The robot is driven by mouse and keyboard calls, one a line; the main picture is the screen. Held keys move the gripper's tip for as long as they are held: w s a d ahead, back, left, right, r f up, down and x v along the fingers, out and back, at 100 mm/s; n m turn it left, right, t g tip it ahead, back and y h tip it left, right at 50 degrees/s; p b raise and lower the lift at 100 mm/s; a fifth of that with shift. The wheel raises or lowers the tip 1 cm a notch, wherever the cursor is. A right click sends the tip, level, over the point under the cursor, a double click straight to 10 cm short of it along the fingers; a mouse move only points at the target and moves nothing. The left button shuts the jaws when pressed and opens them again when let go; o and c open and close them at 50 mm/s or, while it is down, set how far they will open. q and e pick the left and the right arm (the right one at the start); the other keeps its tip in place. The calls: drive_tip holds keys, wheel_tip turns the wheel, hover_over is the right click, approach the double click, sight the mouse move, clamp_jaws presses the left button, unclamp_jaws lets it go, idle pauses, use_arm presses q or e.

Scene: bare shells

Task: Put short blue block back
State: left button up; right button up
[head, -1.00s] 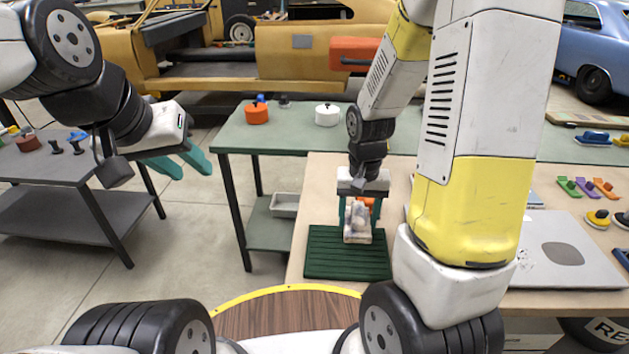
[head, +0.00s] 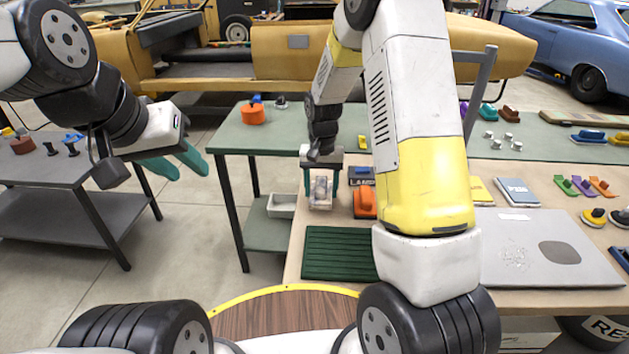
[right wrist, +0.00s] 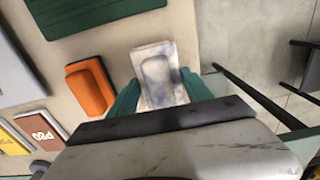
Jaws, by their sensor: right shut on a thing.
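My right gripper (head: 321,186) is shut on a white block with bluish-grey mottling (head: 320,195), at the left part of the wooden tabletop. In the right wrist view the mottled block (right wrist: 157,72) sits between the teal fingers (right wrist: 160,92). I cannot tell whether it touches the tabletop. Small blue pieces show on the left table (head: 75,136) and on blocks at the far right (head: 592,135); I cannot tell if any is the short blue block. My left gripper (head: 190,174) is open and empty, over the floor at the left.
An orange block (head: 365,204) lies just right of the held block; it also shows in the right wrist view (right wrist: 90,88). A ribbed green mat (head: 338,262) lies nearer. A dark labelled box (head: 362,178) stands behind. A grey plate (head: 525,250) lies at the right.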

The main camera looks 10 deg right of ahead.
drive_tip(key=shift+f, duration=1.35)
drive_tip(key=shift+s, duration=0.1)
drive_tip(key=shift+f, duration=0.15)
drive_tip(key=o, duration=1.4)
drive_tip(key=shift+o, duration=0.2)
